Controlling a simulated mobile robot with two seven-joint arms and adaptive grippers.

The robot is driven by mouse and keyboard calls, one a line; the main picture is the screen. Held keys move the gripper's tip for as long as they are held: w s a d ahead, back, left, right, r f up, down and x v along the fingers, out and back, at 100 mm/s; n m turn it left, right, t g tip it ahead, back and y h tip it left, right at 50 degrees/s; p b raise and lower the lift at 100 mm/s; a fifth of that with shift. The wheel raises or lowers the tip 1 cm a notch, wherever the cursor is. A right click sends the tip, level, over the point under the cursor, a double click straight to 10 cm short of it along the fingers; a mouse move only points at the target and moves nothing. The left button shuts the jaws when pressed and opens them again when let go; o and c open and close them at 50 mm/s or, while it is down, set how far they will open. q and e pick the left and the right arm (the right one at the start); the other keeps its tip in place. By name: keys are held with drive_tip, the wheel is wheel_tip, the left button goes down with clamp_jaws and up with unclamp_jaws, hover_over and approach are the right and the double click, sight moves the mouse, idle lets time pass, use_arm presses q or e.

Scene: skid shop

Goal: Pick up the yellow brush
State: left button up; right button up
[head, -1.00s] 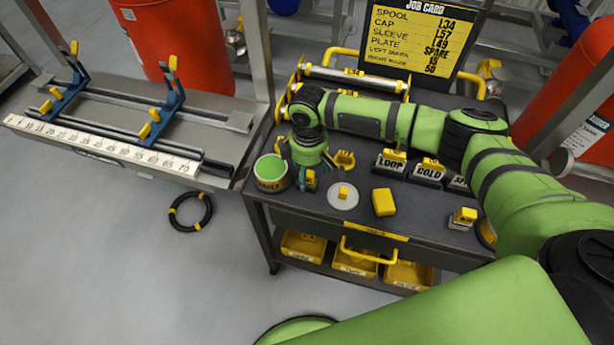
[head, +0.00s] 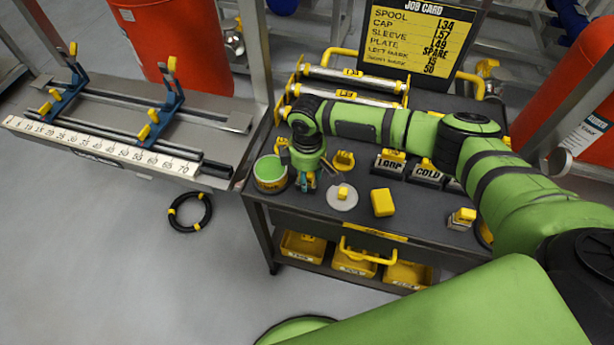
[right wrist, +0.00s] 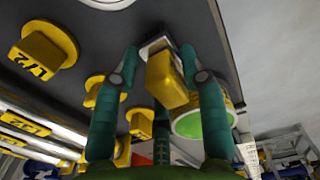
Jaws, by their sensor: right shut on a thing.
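The yellow brush (right wrist: 166,80) shows in the right wrist view as a yellow block with a pale and dark part at its far end. My right gripper (right wrist: 160,58) has its two teal fingers on either side of it and is shut on it. In the head view my right gripper (head: 306,184) points down at the cart top, just right of the green-topped pot (head: 270,174), and mostly hides the brush there. I cannot tell whether the brush touches the cart top. My left gripper is not in view.
On the dark cart top (head: 360,215), a pale disc with a yellow knob (head: 342,197) and a yellow block (head: 383,203) lie right of the gripper. Labelled blocks (head: 425,172) and silver rollers (head: 352,80) stand behind. A job card (head: 420,40) rises at the back.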

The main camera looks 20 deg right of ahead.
drive_tip(key=shift+r, duration=0.6)
wheel_tip(320, 180, up, 3)
drive_tip(key=shift+w+f+b, duration=0.1)
drive_tip(key=shift+b, duration=0.55)
drive_tip(key=s+d+r+b, duration=0.2)
drive_tip(key=d+r, duration=0.5)
drive_tip(key=d, duration=0.4)
drive_tip(key=shift+d, duration=0.25)
drive_tip(key=o, duration=0.5)
drive_tip(key=c, duration=0.4)
